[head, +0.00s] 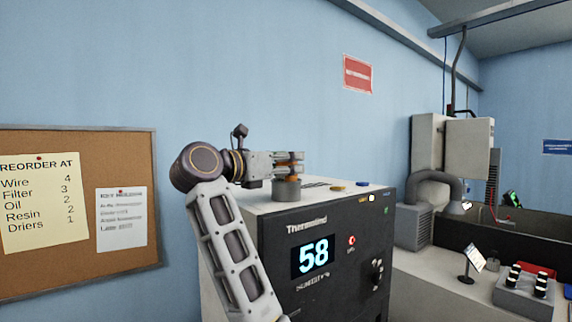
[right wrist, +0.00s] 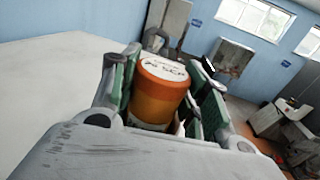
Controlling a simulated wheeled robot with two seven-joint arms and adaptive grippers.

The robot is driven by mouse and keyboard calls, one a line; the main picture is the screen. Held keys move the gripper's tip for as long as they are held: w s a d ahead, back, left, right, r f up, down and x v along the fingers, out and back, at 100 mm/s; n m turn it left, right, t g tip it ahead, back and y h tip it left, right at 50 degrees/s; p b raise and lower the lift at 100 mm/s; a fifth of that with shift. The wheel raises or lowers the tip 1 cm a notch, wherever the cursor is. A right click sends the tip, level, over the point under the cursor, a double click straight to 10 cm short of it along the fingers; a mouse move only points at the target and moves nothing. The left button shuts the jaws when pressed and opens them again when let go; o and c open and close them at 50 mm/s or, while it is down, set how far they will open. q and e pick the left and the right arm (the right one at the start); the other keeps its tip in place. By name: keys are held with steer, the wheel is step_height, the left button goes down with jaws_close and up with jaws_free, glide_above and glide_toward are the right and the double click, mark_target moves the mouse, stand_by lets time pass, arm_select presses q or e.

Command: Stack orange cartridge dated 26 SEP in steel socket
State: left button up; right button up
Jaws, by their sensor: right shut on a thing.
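My right gripper (head: 290,163) is shut on an orange cartridge (right wrist: 160,98), over the top of the dark instrument box. In the right wrist view the cartridge's white top label reads roughly "26 SEP", and green-sided fingers hold it from both sides. In the head view only slivers of orange show between and under the fingers. A short grey cylinder, seemingly the steel socket (head: 286,191), stands on the box directly below the gripper. The cartridge looks upright and in line with it. I cannot tell whether it is seated or just above. My left gripper is out of view.
The box (head: 335,235) has a "58" display on its front. A yellow disc (head: 338,188) and a blue disc (head: 362,184) lie on its top, right of the socket. A cork board (head: 115,250) hangs at left. A bench with a rack (head: 524,292) is at right.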

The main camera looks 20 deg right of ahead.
steer(key=shift+f, duration=0.3)
steer(key=shift+f, duration=0.35)
steer(key=o, duration=1.1)
steer(key=shift+o, duration=0.2)
steer(key=shift+r, duration=0.15)
steer(key=shift+s+a+r, duration=0.1)
steer(key=shift+r, duration=0.15)
steer(key=shift+s+a+f, duration=0.1)
steer(key=shift+a, duration=0.15)
steer(key=b+v, duration=0.2)
steer(key=v, duration=0.9)
steer(key=shift+b, duration=0.3)
